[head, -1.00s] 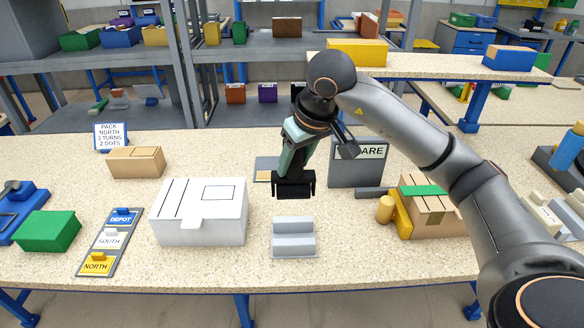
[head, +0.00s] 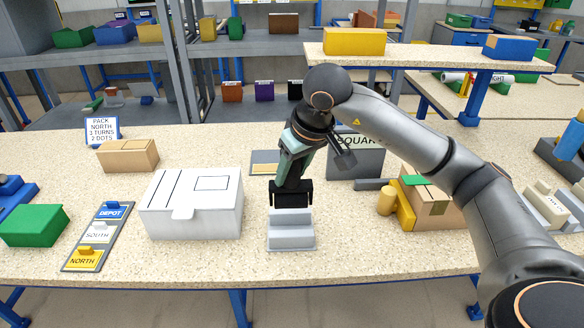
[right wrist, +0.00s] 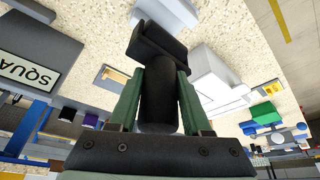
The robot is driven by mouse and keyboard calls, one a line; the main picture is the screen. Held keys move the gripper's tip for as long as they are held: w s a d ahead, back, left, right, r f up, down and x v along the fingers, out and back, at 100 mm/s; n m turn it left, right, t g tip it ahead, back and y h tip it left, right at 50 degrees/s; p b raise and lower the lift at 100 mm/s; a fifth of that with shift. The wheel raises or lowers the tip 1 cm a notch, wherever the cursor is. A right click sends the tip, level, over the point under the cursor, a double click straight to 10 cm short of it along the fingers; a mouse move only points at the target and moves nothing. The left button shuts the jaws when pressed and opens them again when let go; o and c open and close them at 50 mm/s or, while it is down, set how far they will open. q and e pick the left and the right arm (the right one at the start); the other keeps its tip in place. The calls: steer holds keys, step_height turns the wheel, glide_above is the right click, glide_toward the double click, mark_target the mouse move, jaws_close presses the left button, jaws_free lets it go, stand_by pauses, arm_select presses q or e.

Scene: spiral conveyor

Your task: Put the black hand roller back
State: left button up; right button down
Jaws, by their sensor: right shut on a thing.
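The black hand roller (head: 291,194) is in my right gripper (head: 293,168), which is shut on its handle and points down. In the right wrist view the black handle (right wrist: 158,98) sits between the two green fingers, with the wide black head (right wrist: 156,43) beyond the tips. In the head view the roller is just over the light grey stepped stand (head: 291,240) and covers its upper back part. I cannot tell whether the roller touches the stand. My left gripper is not in view.
A white box (head: 192,212) stands left of the stand. A grey SQUARE block (head: 356,163) stands behind right, with a tan cylinder (head: 387,202) and a cardboard box (head: 432,205) at the right. A small grey plate (head: 264,157) lies behind. The bench front is clear.

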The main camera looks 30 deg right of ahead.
mark_target(292, 205)
step_height(292, 205, down, 7)
steer(key=b, duration=0.5)
steer(key=shift+f, duration=0.2)
steer(key=shift+f+b, duration=0.25)
steer(key=shift+b, duration=0.2)
steer(key=shift+f, duration=0.3)
steer(key=shift+f+b, duration=0.3)
steer(key=shift+b, duration=0.2)
